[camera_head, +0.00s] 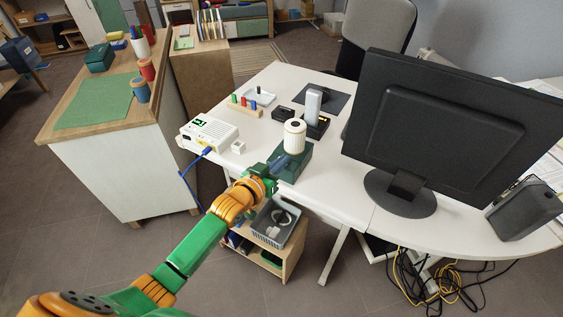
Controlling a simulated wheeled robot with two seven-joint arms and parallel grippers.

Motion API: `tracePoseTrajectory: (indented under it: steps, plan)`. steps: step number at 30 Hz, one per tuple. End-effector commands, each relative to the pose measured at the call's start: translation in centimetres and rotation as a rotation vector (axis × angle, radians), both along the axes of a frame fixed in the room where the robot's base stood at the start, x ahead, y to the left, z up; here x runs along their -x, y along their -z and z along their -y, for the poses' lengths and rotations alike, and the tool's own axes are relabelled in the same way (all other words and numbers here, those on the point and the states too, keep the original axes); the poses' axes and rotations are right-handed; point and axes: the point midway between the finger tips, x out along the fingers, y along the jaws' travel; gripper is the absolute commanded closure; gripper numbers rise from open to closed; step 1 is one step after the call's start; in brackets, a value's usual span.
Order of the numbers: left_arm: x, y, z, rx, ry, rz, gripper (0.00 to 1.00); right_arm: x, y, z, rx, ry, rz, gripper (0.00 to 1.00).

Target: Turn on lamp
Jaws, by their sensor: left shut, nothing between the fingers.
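No thing here is plainly a lamp. A white upright cylinder with a dark spot on its top (295,134) stands by a dark green box (301,160) at the desk's front edge; I cannot tell if it is the lamp. My left gripper (277,167) is at the front left of this box, shut and empty, with its tip close to the box and the cylinder's foot. Whether it touches them I cannot tell. I see no switch and no clear glow. My right gripper is not in view.
The white desk (350,205) carries a white device (208,132) with a blue cable, a pegged wooden block (245,106), a grey-white upright thing (313,102) and a large black monitor (440,130). A wooden shelf unit with a grey bin (268,238) stands below. Cables lie at lower right.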

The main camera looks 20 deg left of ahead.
Motion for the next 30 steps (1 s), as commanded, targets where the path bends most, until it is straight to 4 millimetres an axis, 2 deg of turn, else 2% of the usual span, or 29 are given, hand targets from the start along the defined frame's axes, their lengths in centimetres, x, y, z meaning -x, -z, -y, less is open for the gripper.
tracePoseTrajectory:
  steps: [5, 8, 15, 17, 23, 24, 30]
  plan:
    - [0.0, 0.0, 0.0, 0.0, 0.0, 0.0, 1.0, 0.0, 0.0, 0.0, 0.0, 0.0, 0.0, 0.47]
    - [0.1, 0.8, 0.3, -0.01, 0.0, -0.001, 1.0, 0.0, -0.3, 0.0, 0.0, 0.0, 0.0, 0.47]
    - [0.0, 0.7, 0.2, -0.02, -0.001, 0.003, 1.0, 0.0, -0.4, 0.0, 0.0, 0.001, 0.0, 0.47]
    - [0.0, -0.1, 0.2, -0.02, -0.001, 0.003, 1.0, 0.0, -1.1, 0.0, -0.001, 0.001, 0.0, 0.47]
    - [-0.4, -4.9, 0.2, -0.02, -0.003, 0.007, 1.0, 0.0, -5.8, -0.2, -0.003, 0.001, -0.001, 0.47]
    - [0.9, -3.9, 0.0, -0.02, -0.002, 0.004, 1.0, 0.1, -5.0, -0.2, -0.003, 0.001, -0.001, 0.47]
    - [5.6, -4.8, -0.8, -0.022, -0.002, 0.005, 1.0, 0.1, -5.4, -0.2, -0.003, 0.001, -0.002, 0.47]
